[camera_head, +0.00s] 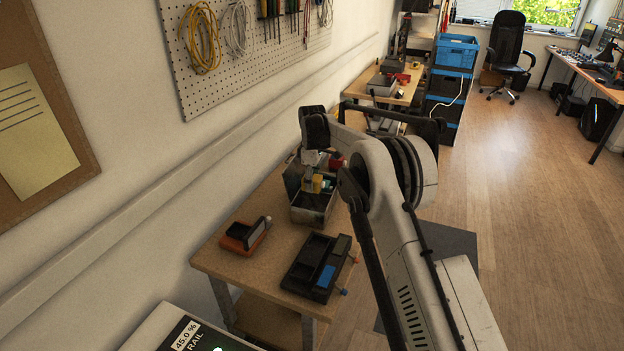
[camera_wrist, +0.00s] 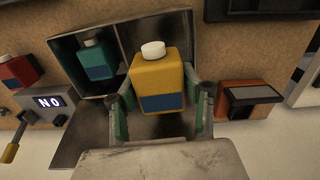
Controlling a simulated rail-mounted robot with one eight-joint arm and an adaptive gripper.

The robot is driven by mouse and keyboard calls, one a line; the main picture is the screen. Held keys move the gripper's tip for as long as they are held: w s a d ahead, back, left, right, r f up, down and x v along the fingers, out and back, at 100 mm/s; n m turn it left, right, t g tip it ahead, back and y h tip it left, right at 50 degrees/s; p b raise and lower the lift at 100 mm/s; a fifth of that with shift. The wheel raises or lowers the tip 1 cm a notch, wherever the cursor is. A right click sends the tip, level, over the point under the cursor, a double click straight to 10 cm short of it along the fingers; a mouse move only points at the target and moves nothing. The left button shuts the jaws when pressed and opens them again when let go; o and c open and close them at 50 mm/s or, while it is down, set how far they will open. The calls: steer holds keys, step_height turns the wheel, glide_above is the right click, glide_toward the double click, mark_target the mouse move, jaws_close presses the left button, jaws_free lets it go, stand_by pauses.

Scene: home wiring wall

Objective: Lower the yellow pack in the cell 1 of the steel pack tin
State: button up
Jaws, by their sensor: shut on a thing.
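The yellow pack (camera_wrist: 158,80), with a white cap and blue label, is upright between the green-padded fingers of my gripper (camera_wrist: 157,108), shut on its sides. In the head view the yellow pack (camera_head: 313,184) shows small at the steel pack tin (camera_head: 314,213). In the wrist view the steel pack tin (camera_wrist: 122,38) has a divider wall. A teal pack (camera_wrist: 95,60) is in its left cell, and the yellow pack is over the cell right of the divider. The pack's base is hidden, so its depth in the cell cannot be told. No cell numbers are readable.
A red pack (camera_wrist: 18,70) and a grey unit with a lit display (camera_wrist: 48,101) are left of the tin. An orange-and-black device (camera_wrist: 248,98) is to its right.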

steer(key=shift+f+b, duration=2.8)
steer(key=shift+f, duration=1.95)
steer(key=shift+f+b, duration=0.45)
steer(key=shift+f, duration=0.1)
steer(key=o, duration=1.5)
